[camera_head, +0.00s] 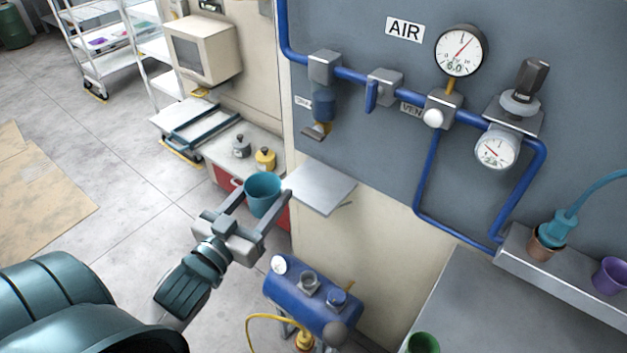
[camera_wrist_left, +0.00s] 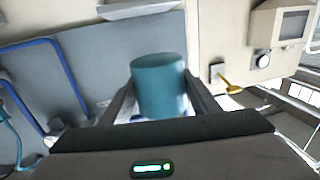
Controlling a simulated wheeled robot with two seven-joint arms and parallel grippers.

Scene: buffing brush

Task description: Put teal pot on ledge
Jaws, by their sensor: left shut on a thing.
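The teal pot (camera_head: 263,193) is a small open-topped cup, held upright between the fingers of my left gripper (camera_head: 262,203). In the left wrist view the pot (camera_wrist_left: 160,86) sits between both fingers of the gripper (camera_wrist_left: 160,105). The gripper is shut on it. A flat grey metal ledge (camera_head: 320,186) juts from the wall just right of the pot in the head view. The pot looks apart from the ledge, beside its left edge. My right gripper is not in view.
A blue tank (camera_head: 312,298) with a yellow hose stands below the ledge. Blue air pipes and gauges (camera_head: 460,50) cover the grey panel. A shelf (camera_head: 560,278) at right holds a brown pot and a purple pot (camera_head: 610,276). A green pot (camera_head: 422,343) stands at bottom. The ledge top is bare.

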